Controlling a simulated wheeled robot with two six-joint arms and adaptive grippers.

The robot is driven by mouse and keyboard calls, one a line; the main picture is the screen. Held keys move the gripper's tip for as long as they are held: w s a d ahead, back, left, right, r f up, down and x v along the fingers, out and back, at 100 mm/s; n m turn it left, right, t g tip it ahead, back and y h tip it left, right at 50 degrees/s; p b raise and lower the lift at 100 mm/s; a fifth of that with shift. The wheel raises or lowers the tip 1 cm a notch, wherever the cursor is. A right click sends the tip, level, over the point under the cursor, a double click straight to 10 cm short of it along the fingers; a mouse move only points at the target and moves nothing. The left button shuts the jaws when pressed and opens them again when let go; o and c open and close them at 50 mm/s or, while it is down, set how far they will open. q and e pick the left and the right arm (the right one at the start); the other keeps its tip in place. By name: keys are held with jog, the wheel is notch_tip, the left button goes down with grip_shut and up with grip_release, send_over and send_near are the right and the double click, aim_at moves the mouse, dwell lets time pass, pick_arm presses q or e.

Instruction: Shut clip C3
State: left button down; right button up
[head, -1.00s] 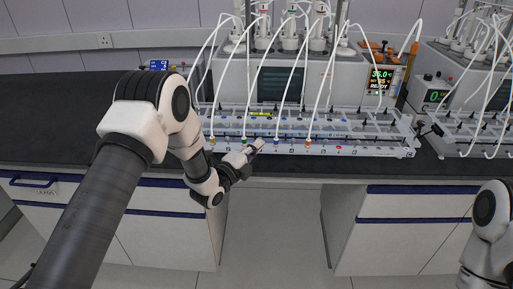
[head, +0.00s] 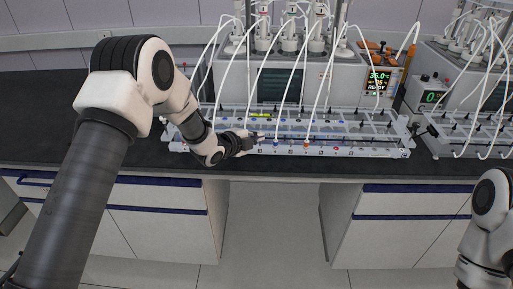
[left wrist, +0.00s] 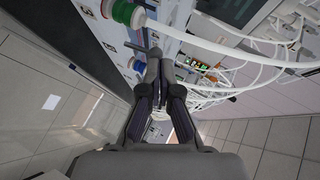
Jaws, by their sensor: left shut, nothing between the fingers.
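My left gripper (head: 256,143) is shut and empty at the front rail of the white tube rack (head: 370,152). In the left wrist view its fingers (left wrist: 154,62) are together, beside the rack's face (left wrist: 165,45). A small dark bar shows by the fingertips, but I cannot tell whether it is a clip. No label lets me pick out clip C3. Blue (head: 276,142) and orange (head: 306,144) tube fittings stand on the rail right of the gripper. A green-and-red ringed fitting (left wrist: 123,12) with a white tube shows in the wrist view. My right gripper is out of view.
White tubes arch from the reactor heads (head: 290,35) down to the rack. A reactor unit (head: 340,82) with a lit screen stands behind it. A second unit (head: 432,97) and its rack stand at right. The black bench edge (head: 290,171) runs along the front.

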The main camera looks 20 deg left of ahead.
pick_arm(q)
jog(key=shift+w+a, duration=0.1)
jog(key=shift+w, duration=0.25)
jog(key=shift+r+p, duration=0.3)
jog(key=shift+r, duration=0.55)
